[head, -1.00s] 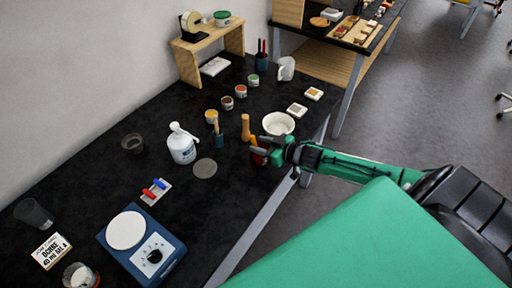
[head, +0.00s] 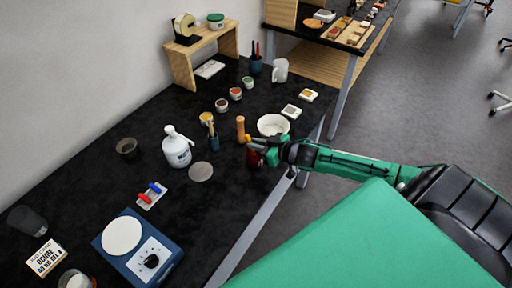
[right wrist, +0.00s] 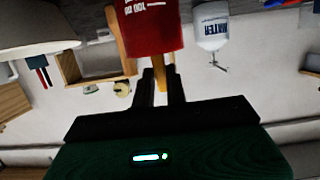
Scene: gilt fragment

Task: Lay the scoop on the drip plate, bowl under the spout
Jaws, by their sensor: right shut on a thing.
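My right gripper (head: 262,148) is shut on the orange handle (right wrist: 160,75) of the scoop. The scoop's red bowl (right wrist: 152,28), with pale lettering, hangs beyond the fingertips in the right wrist view. In the head view the scoop (head: 254,158) shows as a small dark red patch, partly hidden by the gripper. I take the flat grey disc (head: 200,171) on the black table for the drip plate; it looks empty. It lies just right of the white WATER bottle (head: 177,150), which has a spout on top. The scoop is to the right of the disc. My left gripper is not in view.
A wooden cylinder (head: 240,129) and a white bowl (head: 273,125) stand close beyond the gripper. A blue cup with brushes (head: 212,138) is just behind the disc. A blue scale (head: 139,249) and red and blue pieces (head: 150,195) lie nearer. The table right of the scale is clear.

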